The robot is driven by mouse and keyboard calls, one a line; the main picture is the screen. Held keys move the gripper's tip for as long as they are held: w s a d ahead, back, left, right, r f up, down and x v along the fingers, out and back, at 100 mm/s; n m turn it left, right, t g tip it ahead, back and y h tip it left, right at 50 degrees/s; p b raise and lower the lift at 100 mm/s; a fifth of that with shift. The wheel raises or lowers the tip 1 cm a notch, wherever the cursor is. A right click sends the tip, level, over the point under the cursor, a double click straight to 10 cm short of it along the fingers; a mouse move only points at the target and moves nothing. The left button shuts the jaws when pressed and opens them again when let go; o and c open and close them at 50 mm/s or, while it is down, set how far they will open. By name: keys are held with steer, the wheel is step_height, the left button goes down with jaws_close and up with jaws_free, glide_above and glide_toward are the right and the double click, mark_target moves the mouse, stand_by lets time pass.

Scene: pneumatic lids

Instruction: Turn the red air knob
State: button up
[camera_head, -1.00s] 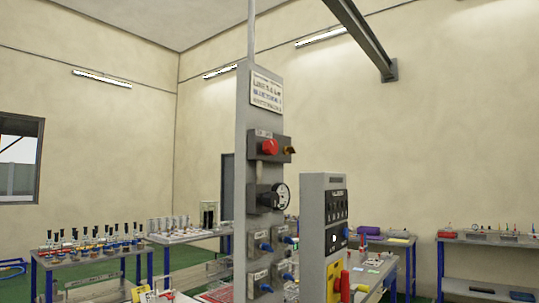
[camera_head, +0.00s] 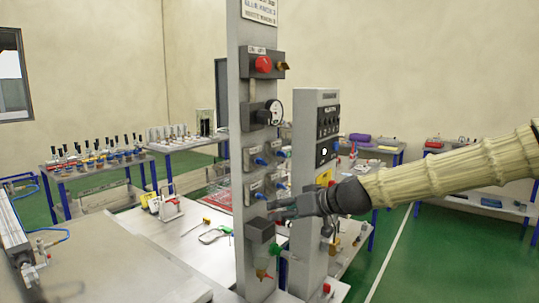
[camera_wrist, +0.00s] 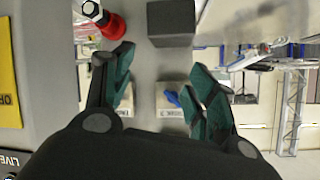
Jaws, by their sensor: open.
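The red air knob (camera_head: 263,64) sits on a grey box near the top of the grey column (camera_head: 238,170), with a brass fitting at its right. My gripper (camera_head: 275,208) is in front of the column, well below the knob, beside the lower blue knobs. In the wrist view my gripper (camera_wrist: 160,62) has its green-padded fingers spread, with nothing held between them. A red round part (camera_wrist: 112,26) shows by the left finger; I cannot tell if it is the same knob. A blue knob (camera_wrist: 172,98) shows between the fingers.
A pressure gauge (camera_head: 272,112) and several blue knobs are below the red knob. A grey block (camera_head: 260,230) juts from the column under my gripper. A second grey cabinet (camera_head: 310,140) stands close at right. A workbench (camera_head: 160,260) lies at left. Green floor is open at right.

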step_height(320, 180, up, 24)
steer(key=s+d+n+t+y+p, duration=0.1)
steer(key=d+n+t+y, duration=0.1)
steer(key=n+y, duration=0.1)
steer(key=n+y+p, duration=0.1)
steer(key=n+y, duration=0.1)
glide_toward(267, 66)
steer(key=shift+p+x, duration=1.9)
steer(key=shift+x, duration=2.9)
steer(key=shift+c, duration=0.5)
